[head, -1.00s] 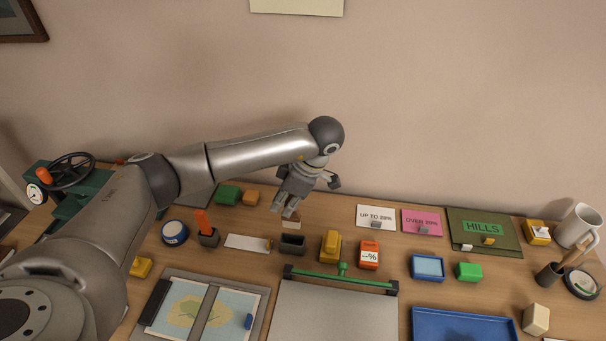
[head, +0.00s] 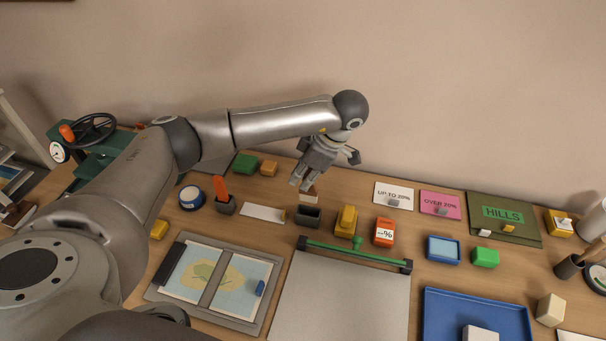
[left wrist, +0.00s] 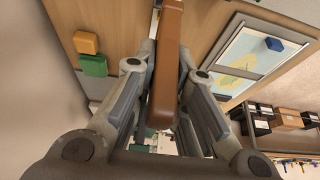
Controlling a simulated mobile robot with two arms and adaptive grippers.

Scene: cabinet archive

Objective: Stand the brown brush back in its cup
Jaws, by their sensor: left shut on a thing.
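My left gripper (head: 303,184) is shut on the brown brush (left wrist: 167,65), a long brown bar between its fingers in the left wrist view. In the head view only a small brown and pale part of it shows beside the fingertips (head: 310,197). The gripper is above the back of the desk, just behind a dark, empty-looking open cup (head: 308,217). A similar dark cup (head: 225,206) to the left holds an upright orange brush (head: 221,188). My right gripper is not in view.
A white strip (head: 262,212), a yellow stapler-like object (head: 346,221) and an orange box (head: 384,232) lie near the cup. A paper trimmer (head: 345,296) and a map frame (head: 180,294) fill the front. The wall is close behind.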

